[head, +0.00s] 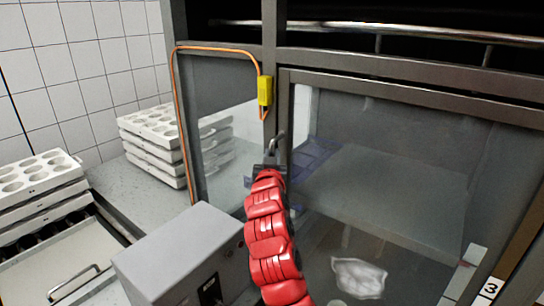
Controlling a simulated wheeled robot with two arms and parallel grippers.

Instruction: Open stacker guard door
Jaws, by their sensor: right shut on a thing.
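The stacker guard door is a large clear panel in a grey frame (400,92) and fills the right half of the head view. A small grey metal handle (281,143) stands near its left edge. My right gripper (272,160), on a red arm coming up from below, is shut on this handle. The arm hides the lower left part of the door. The door's left edge lies close to the dark post; I cannot tell whether there is a gap. My left gripper is not in view.
A yellow switch box (264,91) with an orange cable sits on the post just above the handle. A grey control box (183,258) stands at lower left, near my arm. Stacked white moulds (165,127) stand behind on a grey surface, with more moulds (38,178) at far left.

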